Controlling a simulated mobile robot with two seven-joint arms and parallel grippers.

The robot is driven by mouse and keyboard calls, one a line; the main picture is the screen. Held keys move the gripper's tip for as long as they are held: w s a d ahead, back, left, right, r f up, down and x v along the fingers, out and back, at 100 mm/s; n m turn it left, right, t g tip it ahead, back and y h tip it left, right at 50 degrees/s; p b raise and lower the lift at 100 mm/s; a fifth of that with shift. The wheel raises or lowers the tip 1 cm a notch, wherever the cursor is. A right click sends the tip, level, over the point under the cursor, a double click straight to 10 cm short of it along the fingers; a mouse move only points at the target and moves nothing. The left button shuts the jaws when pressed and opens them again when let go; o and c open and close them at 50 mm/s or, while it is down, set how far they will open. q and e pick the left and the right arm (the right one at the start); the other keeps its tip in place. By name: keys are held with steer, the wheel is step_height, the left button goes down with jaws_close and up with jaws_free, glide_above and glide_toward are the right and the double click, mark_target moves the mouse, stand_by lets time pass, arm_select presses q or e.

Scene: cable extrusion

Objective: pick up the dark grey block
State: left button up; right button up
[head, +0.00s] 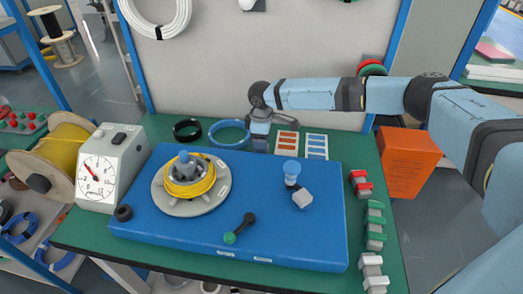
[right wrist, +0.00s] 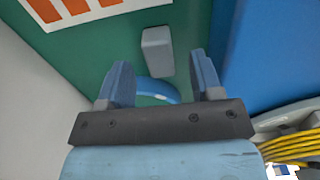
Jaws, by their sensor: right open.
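A grey block (right wrist: 158,50) lies on the green table top in the right wrist view. It is just beyond the gap between the fingertips of my right gripper (right wrist: 162,76), apart from both fingers. The gripper is open and empty, pointing down at the back of the table, where it also shows in the head view (head: 261,143). In the head view I cannot make out this block; the gripper seems to hide it. My left gripper is not in view.
A blue cable ring (head: 229,133) lies left of the gripper, and a black ring (head: 187,130) beyond it. Cards with orange (head: 287,142) and blue (head: 316,146) marks lie to the right.

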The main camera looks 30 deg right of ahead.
step_height(320, 180, down, 2)
steer(key=shift+w+f, duration=0.1)
steer(key=shift+f, duration=0.35)
steer(key=c, duration=1)
steer(key=shift+r, duration=0.1)
arm_select(q)
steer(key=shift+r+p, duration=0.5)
steer(key=shift+p, duration=0.85)
arm_select(e)
step_height(320, 180, up, 20)
